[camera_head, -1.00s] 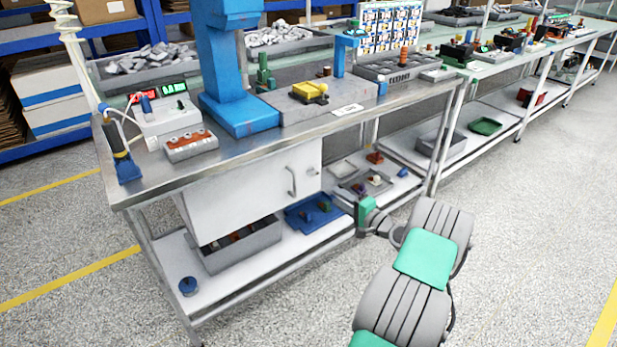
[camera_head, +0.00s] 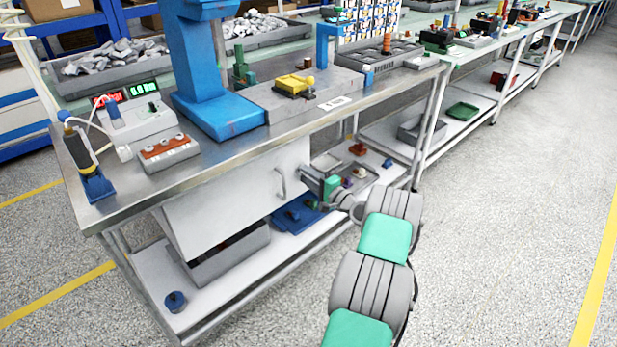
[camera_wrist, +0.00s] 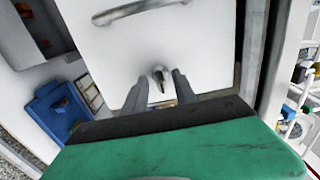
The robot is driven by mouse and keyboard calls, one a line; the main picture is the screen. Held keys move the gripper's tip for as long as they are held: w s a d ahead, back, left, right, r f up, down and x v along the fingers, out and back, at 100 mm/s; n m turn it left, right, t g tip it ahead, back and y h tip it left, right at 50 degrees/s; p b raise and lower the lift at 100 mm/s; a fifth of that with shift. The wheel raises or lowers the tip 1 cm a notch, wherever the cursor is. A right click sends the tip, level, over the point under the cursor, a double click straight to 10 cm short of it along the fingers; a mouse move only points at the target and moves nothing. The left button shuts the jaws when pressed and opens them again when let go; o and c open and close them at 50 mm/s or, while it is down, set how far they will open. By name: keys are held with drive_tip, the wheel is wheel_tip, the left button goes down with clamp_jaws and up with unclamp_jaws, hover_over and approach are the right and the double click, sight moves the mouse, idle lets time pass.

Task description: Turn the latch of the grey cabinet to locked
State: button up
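The pale grey cabinet (camera_head: 235,200) hangs under the workbench, and its door carries a curved handle (camera_head: 280,183). In the wrist view the door face (camera_wrist: 160,48) fills the upper middle, with the handle (camera_wrist: 135,10) at the top. A small latch (camera_wrist: 159,76), a grey round base with a dark lever, sits on the door below the handle. My gripper (camera_wrist: 160,84) is open, its fingers on either side of the latch; I cannot tell whether they touch it. In the head view my gripper (camera_head: 312,178) is at the cabinet's right side, and the latch is hidden.
The steel worktop (camera_head: 215,165) overhangs the cabinet. A blue tray (camera_head: 297,214) and a grey bin (camera_head: 228,258) sit on the lower shelf. A table leg stands to the right of the door in the wrist view. The floor in front is clear.

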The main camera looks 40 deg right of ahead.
drive_tip(key=shift+c, duration=0.4)
clamp_jaws()
